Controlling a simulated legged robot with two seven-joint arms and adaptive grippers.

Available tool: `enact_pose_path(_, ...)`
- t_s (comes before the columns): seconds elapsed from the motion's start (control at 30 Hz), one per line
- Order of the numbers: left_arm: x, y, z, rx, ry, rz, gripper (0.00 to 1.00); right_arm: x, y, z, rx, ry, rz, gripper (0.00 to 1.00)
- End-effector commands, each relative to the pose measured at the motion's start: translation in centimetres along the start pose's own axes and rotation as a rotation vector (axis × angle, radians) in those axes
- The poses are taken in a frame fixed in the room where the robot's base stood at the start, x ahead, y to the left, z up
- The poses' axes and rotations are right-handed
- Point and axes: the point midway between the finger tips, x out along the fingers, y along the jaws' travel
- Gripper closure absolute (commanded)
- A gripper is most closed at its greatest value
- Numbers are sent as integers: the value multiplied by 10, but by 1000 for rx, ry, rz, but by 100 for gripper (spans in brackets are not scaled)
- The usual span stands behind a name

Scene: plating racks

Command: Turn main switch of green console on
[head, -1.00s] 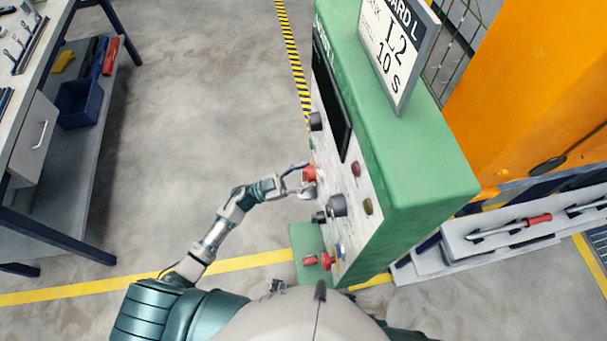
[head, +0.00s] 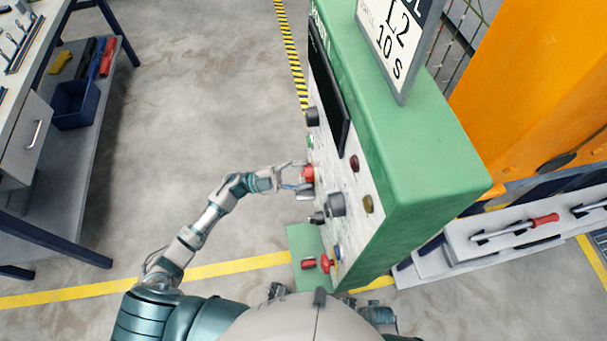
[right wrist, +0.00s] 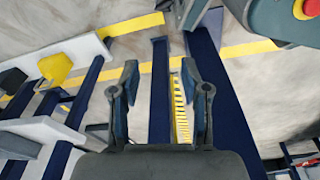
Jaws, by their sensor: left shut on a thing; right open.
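The green console (head: 440,185) stands right of centre in the head view, its pale front panel facing left. The panel carries a red knob (head: 308,173), a large dark knob (head: 336,205), a smaller black knob (head: 312,116) and several small buttons. My left gripper (head: 302,182) is at the panel, shut on the red knob, whose outer part it partly hides. The angle of the knob cannot be made out. No label naming the main switch is readable. My right gripper (right wrist: 159,70) is open and empty in the right wrist view, away from the panel.
A sign (head: 392,45) stands on top of the console. A low green box (head: 303,240) with red buttons juts out at its base. A workbench with a blue bin (head: 75,104) is at the left. Floor between is clear. An orange structure (head: 535,90) stands at the right.

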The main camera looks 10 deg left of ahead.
Motion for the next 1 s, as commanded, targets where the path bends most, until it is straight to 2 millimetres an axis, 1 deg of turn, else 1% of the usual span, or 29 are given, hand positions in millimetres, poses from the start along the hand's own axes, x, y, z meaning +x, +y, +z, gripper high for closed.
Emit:
enact_pose_path(0.03,-3,3,4,39,-2,22,83,-2,0,-4,1,4,0,54)
enact_pose_path(0.4,-3,3,4,364,28,153,83,-37,1,-28,5,18,1,54)
enact_pose_path(0.7,-3,2,4,623,51,258,83,-61,2,-38,8,27,2,54)
enact_pose_path(1.0,-3,2,4,827,69,342,83,-76,3,-43,10,30,3,54)
